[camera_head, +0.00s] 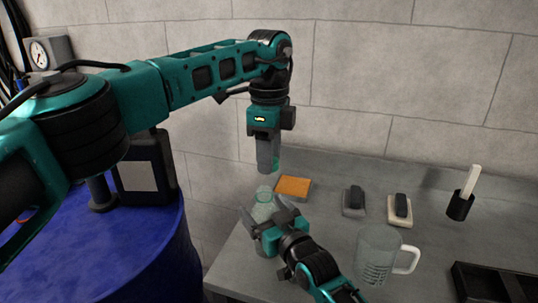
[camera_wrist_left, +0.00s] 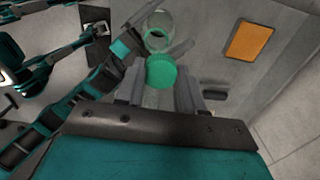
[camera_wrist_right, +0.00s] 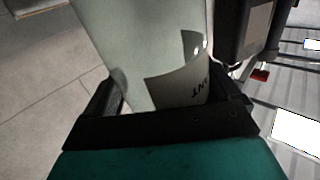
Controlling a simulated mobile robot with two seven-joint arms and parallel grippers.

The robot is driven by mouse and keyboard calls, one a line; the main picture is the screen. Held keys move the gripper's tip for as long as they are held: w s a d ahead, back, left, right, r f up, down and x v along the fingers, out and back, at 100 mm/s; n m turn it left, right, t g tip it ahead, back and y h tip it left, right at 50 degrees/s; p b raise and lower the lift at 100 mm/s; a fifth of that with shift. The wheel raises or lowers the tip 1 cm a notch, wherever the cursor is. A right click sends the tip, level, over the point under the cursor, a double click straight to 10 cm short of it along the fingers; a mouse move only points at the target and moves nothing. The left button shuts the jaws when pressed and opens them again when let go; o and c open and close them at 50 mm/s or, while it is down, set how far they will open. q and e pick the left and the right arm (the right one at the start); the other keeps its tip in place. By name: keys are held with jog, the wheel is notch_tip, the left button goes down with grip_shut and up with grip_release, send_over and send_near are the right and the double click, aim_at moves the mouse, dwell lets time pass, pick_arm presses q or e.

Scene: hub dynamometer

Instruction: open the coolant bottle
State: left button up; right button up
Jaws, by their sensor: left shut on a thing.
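The coolant bottle (camera_head: 263,208) is a clear, pale bottle standing upright near the left front edge of the grey bench. Its open mouth shows in the left wrist view (camera_wrist_left: 157,36). My left gripper (camera_head: 268,160) points down above the bottle, shut on the green cap (camera_wrist_left: 161,72), which is apart from the bottle's neck. My right gripper (camera_head: 270,220) reaches in from the front with its fingers on both sides of the bottle's body. In the right wrist view the bottle (camera_wrist_right: 145,50), with its printed label, fills the space between the fingers, which appear to press on it.
An orange pad (camera_head: 294,187) lies behind the bottle. Two brushes (camera_head: 354,200) (camera_head: 400,208), a black cup (camera_head: 460,205) with a white handle, a clear jug (camera_head: 376,255) and a black tray (camera_head: 492,285) are to the right. A blue drum (camera_head: 140,250) stands left.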

jog(key=shift+o, duration=0.8)
